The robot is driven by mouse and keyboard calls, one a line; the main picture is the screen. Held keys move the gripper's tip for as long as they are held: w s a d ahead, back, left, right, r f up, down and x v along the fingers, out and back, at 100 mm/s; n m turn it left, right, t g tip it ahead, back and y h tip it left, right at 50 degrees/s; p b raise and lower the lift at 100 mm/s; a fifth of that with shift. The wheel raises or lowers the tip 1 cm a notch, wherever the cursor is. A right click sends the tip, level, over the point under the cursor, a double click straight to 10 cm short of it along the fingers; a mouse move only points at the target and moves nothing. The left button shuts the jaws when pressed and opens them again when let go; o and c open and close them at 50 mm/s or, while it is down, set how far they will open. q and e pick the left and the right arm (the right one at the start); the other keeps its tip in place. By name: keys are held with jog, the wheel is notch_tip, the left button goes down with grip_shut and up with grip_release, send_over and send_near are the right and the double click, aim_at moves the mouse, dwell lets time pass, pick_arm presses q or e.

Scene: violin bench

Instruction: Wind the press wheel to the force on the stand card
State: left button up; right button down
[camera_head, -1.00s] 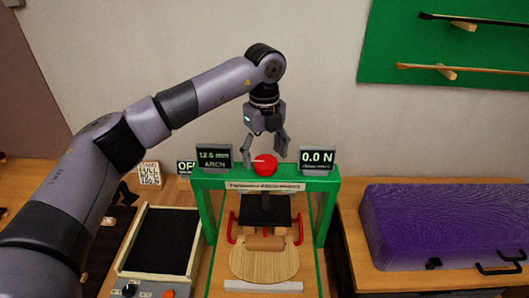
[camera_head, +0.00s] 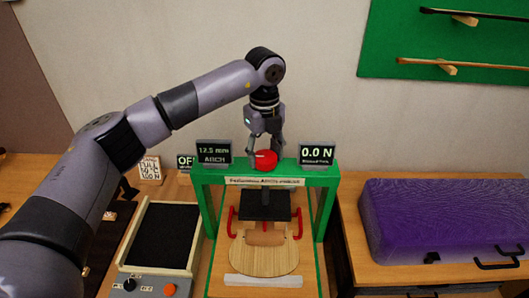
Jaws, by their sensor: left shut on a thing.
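The red press wheel (camera_head: 266,161) sits on top of the green press frame (camera_head: 328,185). My left gripper (camera_head: 265,152) comes down on it from above, its fingers shut on the wheel. The force display (camera_head: 317,153) at the frame's right reads 0.0 N. The display (camera_head: 213,152) at the left reads 12.5 mm ARCH. Below the frame, a black press plate (camera_head: 264,205) stands over a pale wooden violin plate (camera_head: 263,262). The stand card (camera_head: 150,170) is at the left behind my arm; its lettering is too small to read surely. My right gripper is not seen.
A black-topped tray (camera_head: 160,233) with a control panel (camera_head: 148,287) lies left of the press. A small display (camera_head: 186,163) is partly hidden by the ARCH display. A purple case (camera_head: 445,218) fills the right bench. A green wall board (camera_head: 385,70) holds bows.

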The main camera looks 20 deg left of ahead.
pick_arm(q)
jog(key=c, duration=0.3)
